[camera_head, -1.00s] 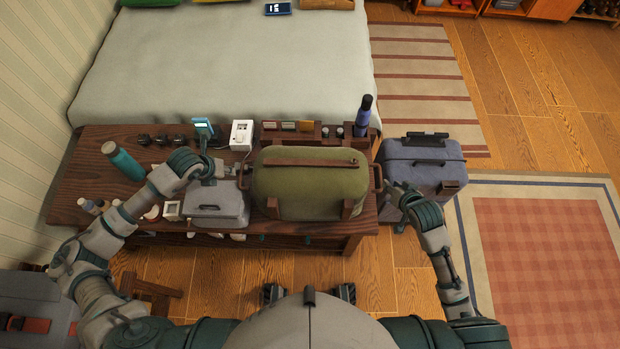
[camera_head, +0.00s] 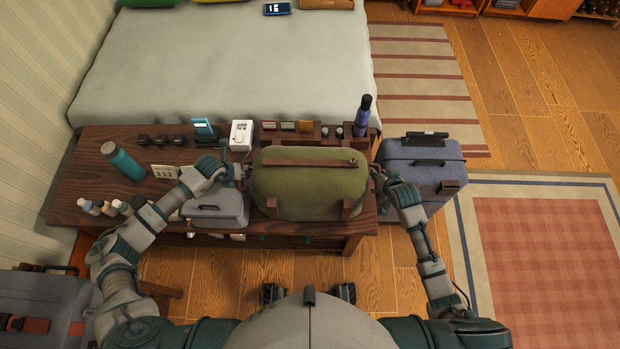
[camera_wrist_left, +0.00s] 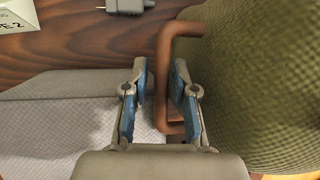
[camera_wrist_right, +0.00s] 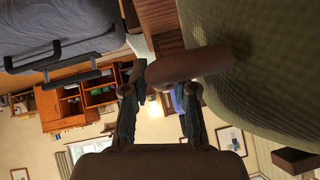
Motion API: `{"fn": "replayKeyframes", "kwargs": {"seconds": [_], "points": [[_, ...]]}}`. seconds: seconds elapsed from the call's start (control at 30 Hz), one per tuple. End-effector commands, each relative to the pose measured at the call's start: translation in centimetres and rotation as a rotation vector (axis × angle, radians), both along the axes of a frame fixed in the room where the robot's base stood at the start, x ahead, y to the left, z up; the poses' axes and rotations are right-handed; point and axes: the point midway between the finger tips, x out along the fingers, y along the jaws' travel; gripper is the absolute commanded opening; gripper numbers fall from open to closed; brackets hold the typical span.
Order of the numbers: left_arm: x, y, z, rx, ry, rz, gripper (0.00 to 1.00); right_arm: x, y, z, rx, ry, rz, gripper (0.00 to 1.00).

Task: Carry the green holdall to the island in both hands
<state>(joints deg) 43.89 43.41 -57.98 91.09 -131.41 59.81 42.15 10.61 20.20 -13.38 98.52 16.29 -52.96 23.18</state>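The green holdall (camera_head: 310,188) stands on the dark wooden island (camera_head: 85,185), with brown straps on top and a brown handle at each end. My left gripper (camera_head: 240,172) is at its left end. In the left wrist view, the fingers (camera_wrist_left: 158,100) are open on either side of the left handle (camera_wrist_left: 163,85), with a visible gap. My right gripper (camera_head: 376,174) is at the right end. In the right wrist view, its fingers (camera_wrist_right: 160,98) are apart, with the right handle (camera_wrist_right: 185,66) across their tips. The head view hides both fingertips.
A grey case (camera_head: 215,207) sits under my left forearm, close to the holdall. A blue-grey suitcase (camera_head: 425,165) stands right of the island, beside my right gripper. A teal bottle (camera_head: 122,162), small bottles and a white box (camera_head: 241,135) are on the island. The bed lies behind.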

Motion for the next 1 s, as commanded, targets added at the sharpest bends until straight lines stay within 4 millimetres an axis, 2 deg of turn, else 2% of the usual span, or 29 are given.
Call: {"fn": "replayKeyframes", "kwargs": {"seconds": [0.07, 0.17, 0.2, 0.73, 1.0], "points": [[0.0, 0.0, 0.0, 0.000, 0.000, 0.000, 0.27, 0.0, 0.0, 0.0, 0.000, 0.000, 0.000, 0.27], [0.0, 0.0, 0.0, 0.000, 0.000, 0.000, 0.02, 0.0, 0.0, 0.0, 0.001, 0.000, -0.001, 0.02], [0.0, 0.0, 0.0, 0.000, 0.000, 0.000, 0.00, 0.0, 0.0, 0.0, 0.001, 0.000, -0.001, 0.00], [0.2, 0.0, 0.6, -0.001, -0.008, 0.001, 0.00, 0.2, 0.0, 0.6, 0.001, -0.009, 0.000, 0.00], [0.4, 0.1, 2.8, -0.002, -0.022, 0.002, 0.00, 0.4, -0.1, 2.8, 0.000, -0.023, -0.001, 0.00]]}}
